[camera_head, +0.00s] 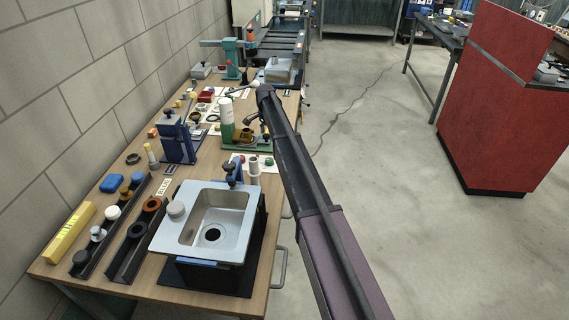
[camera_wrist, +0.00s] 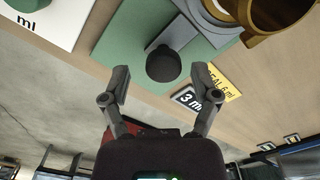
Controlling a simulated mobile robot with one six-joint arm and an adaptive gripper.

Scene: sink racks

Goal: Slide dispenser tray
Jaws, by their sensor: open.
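The dispenser stands on the bench in the head view, with a green base (camera_head: 246,147), a white-and-green upright cylinder (camera_head: 227,118) and a brass cup (camera_head: 243,136). In the wrist view, a dark round knob (camera_wrist: 163,64) sits at the end of a grey slide, probably the tray (camera_wrist: 180,33), on the green base (camera_wrist: 122,40). Part of the brass cup (camera_wrist: 280,18) shows at the upper right. My gripper (camera_wrist: 160,72) is open and empty, its fingertips on either side of the knob in the picture. I cannot tell whether they touch it.
A sink unit (camera_head: 212,222) stands at the near bench end. A blue press-like fixture (camera_head: 177,140) stands left of the dispenser. Open floor (camera_head: 400,200) lies right of the bench.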

